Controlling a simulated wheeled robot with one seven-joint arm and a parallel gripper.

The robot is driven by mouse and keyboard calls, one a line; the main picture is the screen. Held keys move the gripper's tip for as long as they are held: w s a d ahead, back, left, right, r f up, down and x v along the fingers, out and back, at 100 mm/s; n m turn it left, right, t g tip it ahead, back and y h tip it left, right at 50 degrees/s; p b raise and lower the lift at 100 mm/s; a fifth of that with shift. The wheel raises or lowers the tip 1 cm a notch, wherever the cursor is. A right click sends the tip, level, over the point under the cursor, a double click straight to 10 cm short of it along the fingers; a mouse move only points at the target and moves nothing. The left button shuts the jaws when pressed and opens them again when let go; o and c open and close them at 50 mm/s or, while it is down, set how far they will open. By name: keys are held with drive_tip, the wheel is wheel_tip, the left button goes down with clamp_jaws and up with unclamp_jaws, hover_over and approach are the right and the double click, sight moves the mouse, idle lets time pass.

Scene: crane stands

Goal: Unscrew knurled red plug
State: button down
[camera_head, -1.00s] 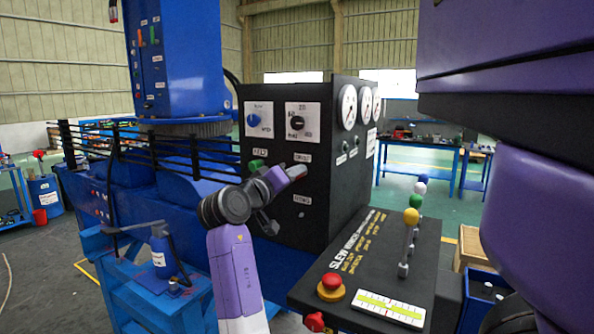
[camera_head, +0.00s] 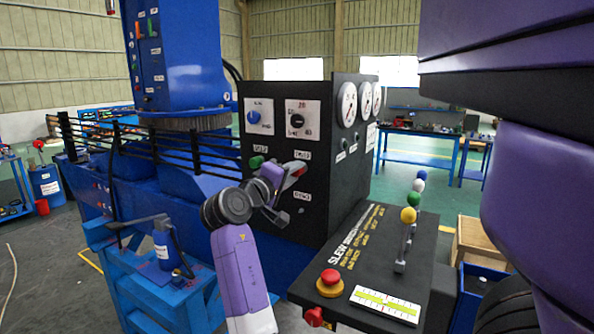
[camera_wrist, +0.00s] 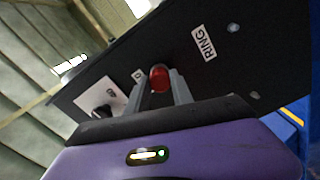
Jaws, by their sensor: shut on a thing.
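The red plug (camera_wrist: 159,78) shows in the wrist view between the two grey fingers of my gripper (camera_wrist: 161,86), in front of the black panel face. My gripper is shut on the plug, with a finger on each side of it. In the head view my gripper (camera_head: 287,184) is at the front of the black control cabinet (camera_head: 312,208), below the black rotary knob. A little red shows at the fingertips there, and my gripper hides most of the plug. Whether the plug is still seated in the panel is hard to tell.
A green plug (camera_head: 256,162) sits on the panel just left of my gripper. The slew console (camera_head: 352,270) below carries a red mushroom button (camera_head: 330,283) and levers with coloured knobs (camera_head: 408,215). A blue stand with a bottle (camera_head: 167,245) is at the left.

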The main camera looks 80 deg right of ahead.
drive_tip(key=n, duration=0.5)
drive_tip(key=c, duration=1)
unclamp_jaws()
drive_tip(key=shift+a, duration=0.1)
drive_tip(key=shift+c, duration=0.9)
drive_tip(key=shift+f, duration=0.1)
